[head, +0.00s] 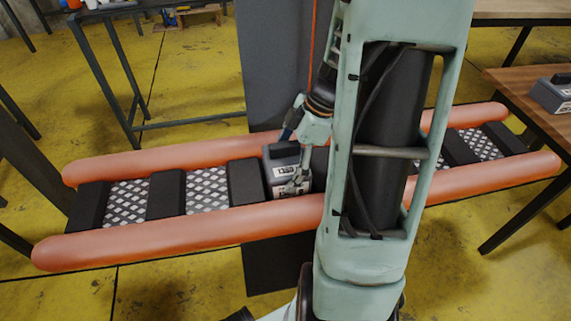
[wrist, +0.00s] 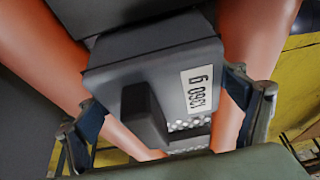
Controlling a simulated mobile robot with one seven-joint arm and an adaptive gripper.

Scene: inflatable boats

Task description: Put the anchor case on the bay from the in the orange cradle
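The orange cradle is a pair of long orange inflatable tubes (head: 180,237) with black cross blocks and diamond-plate bays (head: 207,189) between them. A dark grey case (head: 279,164) with a white number label is at the cradle's middle, between the tubes. In the wrist view the case (wrist: 155,60) fills the middle, with its raised handle towards me. My gripper (head: 297,158) is over the case with one finger on each side; both fingers also show in the wrist view (wrist: 168,120). Whether they press on the case is unclear. The underside of the case is hidden.
A similar grey case (head: 554,94) sits on the brown wooden table (head: 520,84) at the right. A dark grey table (head: 91,17) stands at the back left. My arm hides part of the cradle right of the case. Diamond-plate bays to the left are bare.

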